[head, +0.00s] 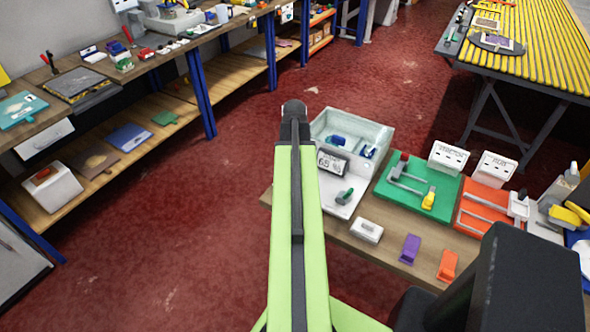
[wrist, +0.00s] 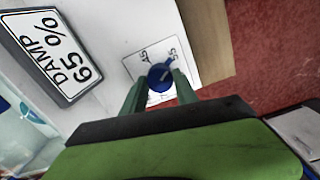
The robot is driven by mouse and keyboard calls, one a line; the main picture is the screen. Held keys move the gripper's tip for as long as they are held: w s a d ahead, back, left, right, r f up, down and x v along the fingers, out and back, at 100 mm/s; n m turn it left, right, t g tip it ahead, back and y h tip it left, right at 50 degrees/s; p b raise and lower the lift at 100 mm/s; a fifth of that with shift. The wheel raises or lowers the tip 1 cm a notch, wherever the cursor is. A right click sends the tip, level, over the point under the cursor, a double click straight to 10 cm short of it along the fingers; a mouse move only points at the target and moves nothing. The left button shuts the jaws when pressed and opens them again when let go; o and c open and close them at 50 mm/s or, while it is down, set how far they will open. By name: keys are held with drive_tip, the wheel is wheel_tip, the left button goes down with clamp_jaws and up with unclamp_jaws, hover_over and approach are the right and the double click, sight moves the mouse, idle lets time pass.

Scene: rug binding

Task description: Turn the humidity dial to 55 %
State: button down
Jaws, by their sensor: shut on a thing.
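The humidity dial (wrist: 159,77) is a round blue knob on a white scale plate (wrist: 137,66), seen in the wrist view. Its blue pointer points up and right, close to the 55 mark; a 45 mark shows at upper left, and the lower marks are hidden or unclear. My gripper (wrist: 161,84) has its two dark green fingers on either side of the knob, shut on it. The display (wrist: 52,55) reads DAMP 65 %. It also shows in the head view (head: 332,165). There my arm hides most of my gripper.
The dial sits on a white panel in front of a clear box (head: 378,135) with blue items inside. A green board (head: 405,200) and an orange board (head: 478,215) lie right of it. A white block (head: 367,231) and a purple block (head: 410,249) lie near the table's front edge.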

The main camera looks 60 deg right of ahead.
drive_tip(key=shift+s, duration=0.1)
idle(0.3)
drive_tip(key=c, duration=0.9)
unclamp_jaws()
drive_tip(key=shift+c, duration=0.2)
wheel_tip(320, 180, up, 17)
drive_tip(key=p, duration=1.7)
drive_tip(key=shift+r, duration=0.2)
